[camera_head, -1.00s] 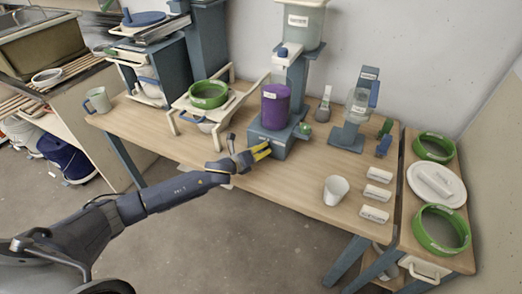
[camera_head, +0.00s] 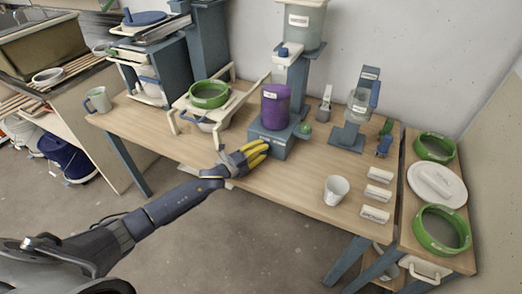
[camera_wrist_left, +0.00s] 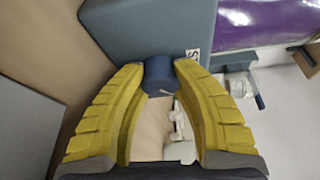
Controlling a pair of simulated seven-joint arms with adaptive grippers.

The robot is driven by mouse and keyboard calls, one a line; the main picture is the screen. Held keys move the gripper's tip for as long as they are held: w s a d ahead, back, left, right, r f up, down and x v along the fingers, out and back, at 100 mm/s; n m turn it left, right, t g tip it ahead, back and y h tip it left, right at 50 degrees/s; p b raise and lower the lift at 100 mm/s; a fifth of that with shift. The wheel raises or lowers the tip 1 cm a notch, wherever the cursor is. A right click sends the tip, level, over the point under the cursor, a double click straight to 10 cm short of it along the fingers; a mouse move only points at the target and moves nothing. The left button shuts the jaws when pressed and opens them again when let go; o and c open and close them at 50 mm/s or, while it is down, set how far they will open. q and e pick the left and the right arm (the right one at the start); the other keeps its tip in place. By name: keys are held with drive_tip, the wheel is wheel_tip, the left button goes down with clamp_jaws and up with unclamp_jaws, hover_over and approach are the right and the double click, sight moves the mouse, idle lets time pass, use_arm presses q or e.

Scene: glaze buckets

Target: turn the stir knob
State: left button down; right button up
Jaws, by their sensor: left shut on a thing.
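The dark blue knob (camera_wrist_left: 158,75) sits on the blue-grey base (camera_wrist_left: 150,28) of the mixer stand. A white label (camera_wrist_left: 192,56) by it shows a letter S, the rest cut off. My left gripper (camera_wrist_left: 158,70) is shut on the knob, a yellow finger on each side. In the head view my left gripper (camera_head: 262,149) is at the front left of the mixer base (camera_head: 283,143) and hides the knob. The purple bucket (camera_head: 275,106) stands upright on the base. My right gripper is not in view.
A green round part (camera_head: 303,130) is at the base's right side. A stand with a green ring (camera_head: 208,94) is to the left. The table front between is clear.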

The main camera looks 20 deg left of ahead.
use_arm(q)
drive_tip(key=shift+s+d+f, duration=0.1)
drive_tip(key=shift+d+f, duration=0.05)
drive_tip(key=shift+d, duration=0.05)
idle(0.4)
drive_tip(key=c, duration=0.9)
unclamp_jaws()
drive_tip(key=shift+a, duration=0.1)
drive_tip(key=shift+r, duration=0.2)
drive_tip(key=o, duration=0.3)
wheel_tip(320, 180, up, 9)
drive_tip(key=shift+a+f, duration=0.1)
drive_tip(key=shift+f, duration=0.05)
drive_tip(key=shift+w+r, duration=0.2)
drive_tip(key=shift+r, duration=0.45)
drive_tip(key=shift+d+r, duration=0.15)
drive_tip(key=shift+d, duration=0.1)
drive_tip(key=c, duration=0.3)
drive_tip(key=shift+s+a+f, duration=0.1)
drive_tip(key=shift+f, duration=0.1)
